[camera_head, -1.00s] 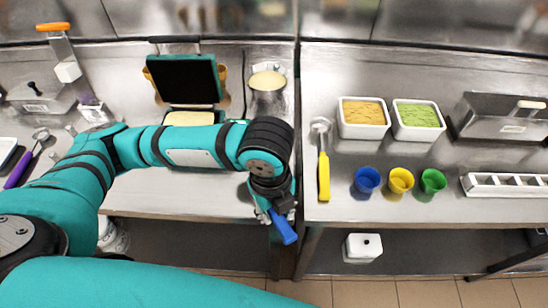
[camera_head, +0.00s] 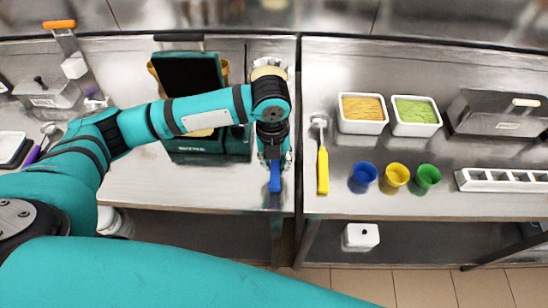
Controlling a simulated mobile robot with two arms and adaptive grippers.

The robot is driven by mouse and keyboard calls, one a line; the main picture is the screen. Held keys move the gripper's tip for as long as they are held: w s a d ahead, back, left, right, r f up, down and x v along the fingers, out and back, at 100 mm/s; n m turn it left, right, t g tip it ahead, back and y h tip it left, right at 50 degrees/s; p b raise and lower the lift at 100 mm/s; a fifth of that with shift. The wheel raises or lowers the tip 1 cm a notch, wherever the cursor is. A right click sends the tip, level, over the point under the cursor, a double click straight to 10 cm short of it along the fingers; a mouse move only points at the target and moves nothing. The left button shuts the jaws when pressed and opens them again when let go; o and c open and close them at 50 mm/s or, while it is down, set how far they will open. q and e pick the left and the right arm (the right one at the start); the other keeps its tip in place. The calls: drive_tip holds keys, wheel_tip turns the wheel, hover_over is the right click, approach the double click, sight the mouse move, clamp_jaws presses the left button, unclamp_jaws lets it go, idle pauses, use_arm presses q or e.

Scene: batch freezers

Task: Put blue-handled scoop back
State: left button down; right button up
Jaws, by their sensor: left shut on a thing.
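The blue-handled scoop (camera_head: 275,178) is held by my left gripper (camera_head: 275,160). Its blue handle points toward the front edge of the left counter, and its other end is hidden behind the gripper and wrist. The gripper is shut on it, over the right end of the left counter, just left of the gap between the counters. I cannot tell whether the scoop touches the counter. A yellow-handled scoop (camera_head: 323,170) lies on the right counter, just right of the gap. My right gripper is not in view.
A teal machine with a dark lid (camera_head: 188,75) stands left of my gripper. Blue (camera_head: 363,177), yellow (camera_head: 396,178) and green (camera_head: 427,178) cups stand on the right counter. Behind them are tubs of orange (camera_head: 362,108) and green (camera_head: 415,110) contents. A white divided tray (camera_head: 505,181) is further right.

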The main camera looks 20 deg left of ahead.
use_arm(q)
drive_tip(key=shift+w+a, duration=0.25)
drive_tip(key=shift+w, duration=0.2)
drive_tip(key=shift+w+a, duration=0.2)
drive_tip(key=shift+w, duration=0.25)
drive_tip(key=shift+w+f, duration=0.1)
drive_tip(key=shift+f, duration=0.1)
wheel_tip(320, 180, down, 3)
drive_tip(key=shift+r+p, duration=0.1)
drive_tip(key=shift+p, duration=0.8)
drive_tip(key=shift+f, duration=0.25)
drive_tip(key=shift+f, duration=0.1)
drive_tip(key=c, duration=1.1)
unclamp_jaws()
drive_tip(key=shift+c, duration=0.2)
